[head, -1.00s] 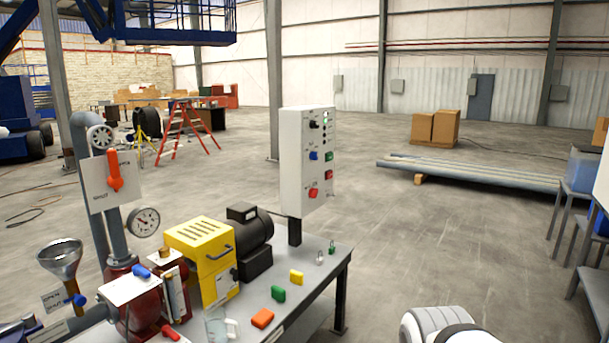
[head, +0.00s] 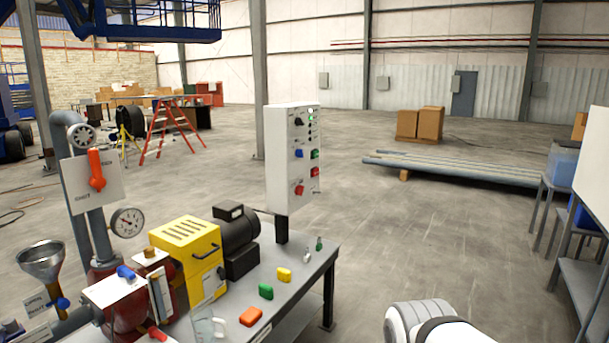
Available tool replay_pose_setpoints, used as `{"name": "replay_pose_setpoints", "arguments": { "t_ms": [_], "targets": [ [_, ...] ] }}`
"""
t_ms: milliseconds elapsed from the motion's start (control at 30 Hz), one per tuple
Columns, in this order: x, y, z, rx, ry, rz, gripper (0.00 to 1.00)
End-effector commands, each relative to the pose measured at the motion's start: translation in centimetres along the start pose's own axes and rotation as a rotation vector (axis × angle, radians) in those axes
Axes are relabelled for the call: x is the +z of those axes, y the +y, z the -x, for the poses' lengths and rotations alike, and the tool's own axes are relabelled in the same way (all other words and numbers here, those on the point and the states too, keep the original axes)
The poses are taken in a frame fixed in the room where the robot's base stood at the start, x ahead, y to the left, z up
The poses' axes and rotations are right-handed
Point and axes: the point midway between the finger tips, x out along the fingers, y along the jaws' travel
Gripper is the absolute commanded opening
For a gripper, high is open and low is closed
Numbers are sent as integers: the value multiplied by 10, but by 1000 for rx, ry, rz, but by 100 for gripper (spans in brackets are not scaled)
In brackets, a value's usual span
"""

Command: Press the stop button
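A white control panel (head: 282,160) stands upright on a dark post at the back corner of the grey workbench (head: 300,277). Its face, turned to the right, has a black knob near the top, a blue and a green button in the middle, a small red button (head: 315,171) at the lower right and a larger red button or knob (head: 299,190) at the lower left. The labels are too small to read, so I cannot tell which is the stop button. A white rounded part of my arm shows at the bottom right. My gripper is not in view.
On the bench stand a yellow box (head: 187,257) with a black motor, red vessels with pipes and a gauge (head: 127,222), a steel funnel (head: 41,262), a glass jug and small coloured blocks. Clear concrete floor lies right of the bench.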

Motion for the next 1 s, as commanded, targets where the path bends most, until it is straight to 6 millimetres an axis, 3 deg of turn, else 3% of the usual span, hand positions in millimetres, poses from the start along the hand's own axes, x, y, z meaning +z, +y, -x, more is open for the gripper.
{"name": "replay_pose_setpoints", "arguments": {
  "t_ms": [200, 633, 1000],
  "targets": [
    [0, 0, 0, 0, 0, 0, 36],
    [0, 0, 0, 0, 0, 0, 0],
    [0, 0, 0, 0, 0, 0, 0]
  ]
}}
